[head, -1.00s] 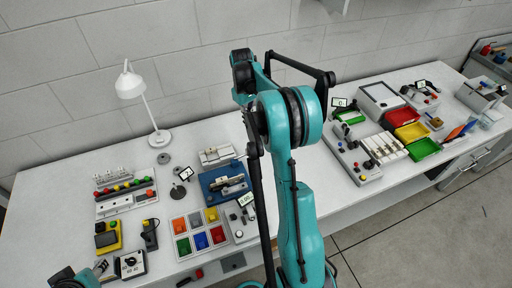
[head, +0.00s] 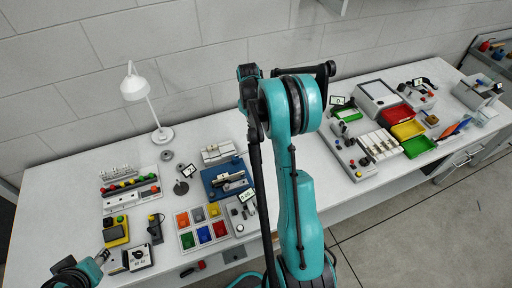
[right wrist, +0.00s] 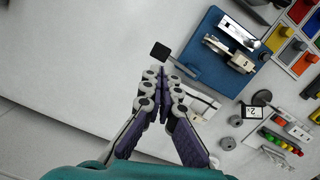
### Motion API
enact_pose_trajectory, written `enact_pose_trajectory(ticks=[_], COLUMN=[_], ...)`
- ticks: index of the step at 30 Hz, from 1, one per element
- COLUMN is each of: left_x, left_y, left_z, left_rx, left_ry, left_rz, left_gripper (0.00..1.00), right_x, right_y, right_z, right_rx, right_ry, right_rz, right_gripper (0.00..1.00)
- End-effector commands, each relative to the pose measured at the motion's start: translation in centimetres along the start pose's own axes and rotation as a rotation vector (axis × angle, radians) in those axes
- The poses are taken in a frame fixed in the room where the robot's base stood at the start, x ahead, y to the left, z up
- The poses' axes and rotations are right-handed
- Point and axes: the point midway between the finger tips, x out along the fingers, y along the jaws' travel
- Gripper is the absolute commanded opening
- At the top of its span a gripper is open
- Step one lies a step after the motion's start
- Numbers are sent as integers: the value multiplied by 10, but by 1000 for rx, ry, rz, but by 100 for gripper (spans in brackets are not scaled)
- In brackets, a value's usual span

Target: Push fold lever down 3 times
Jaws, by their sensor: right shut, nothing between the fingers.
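My right gripper (right wrist: 162,78) is shut and empty in the right wrist view, its fingertips close together. A black square knob (right wrist: 160,51) shows just beyond the tips, and I cannot tell whether they touch it. The fingers partly cover a white device (right wrist: 200,102) beside a blue fixture (right wrist: 188,62). In the head view the white device (head: 217,152) stands behind the blue fixture (head: 213,191). My right arm hides the right gripper there. Part of my left arm shows at the lower left, without a clear gripper.
A white lamp (head: 135,88) stands at the back left. A tray of coloured bins (head: 181,222) lies in front of the blue fixture. A signal-light panel (head: 130,193) is at the left. Red, yellow and green bins (head: 408,131) stand at the right.

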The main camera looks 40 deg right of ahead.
Motion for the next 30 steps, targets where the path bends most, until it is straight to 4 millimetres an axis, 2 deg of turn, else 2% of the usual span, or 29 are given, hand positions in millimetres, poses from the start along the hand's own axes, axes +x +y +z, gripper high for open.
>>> enact_pose_trajectory(ticks=[9, 13, 26, 30], left_x=[21, 26, 27, 32], left_y=[0, 0, 0, 0], left_z=[15, 19, 19, 23], left_rx=[0, 0, 0, 0], left_ry=[0, 0, 0, 0], left_rz=[0, 0, 0, 0], left_gripper=[40, 40, 40, 40], right_x=[42, 55, 59, 66], right_y=[0, 0, 0, 0], right_z=[0, 0, 0, -1], right_rx=[0, 0, 0, 0], right_ry=[0, 0, 0, 0], right_rz=[0, 0, 0, 0], right_gripper=[0, 0, 0, 0])
